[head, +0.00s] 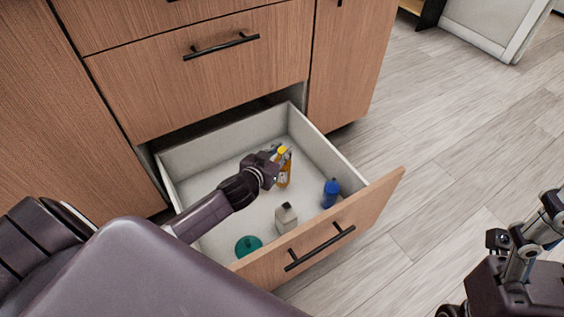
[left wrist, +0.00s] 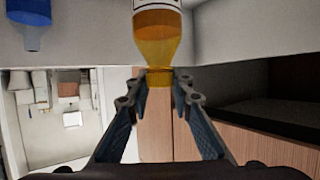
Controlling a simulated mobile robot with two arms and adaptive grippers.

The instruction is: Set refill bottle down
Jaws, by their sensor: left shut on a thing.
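The refill bottle, with amber liquid and a yellow cap, is inside the open drawer near its back right side in the head view (head: 284,172). My left gripper (head: 276,155) reaches into the drawer and is shut on the bottle's neck. In the left wrist view the fingertips (left wrist: 159,76) close on the yellow neck from both sides, and the amber bottle body (left wrist: 157,45) extends beyond them. The bottle looks roughly upright. I cannot tell if its base touches the drawer floor. My right arm's end (head: 520,270) shows at the lower right, partly cut off.
The open drawer (head: 338,163) also holds a blue bottle (head: 330,194), a pale bottle with a dark cap (head: 286,219) and a teal item (head: 248,245) near the front. Bare drawer floor lies between them. The cabinet front (head: 205,85) rises behind.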

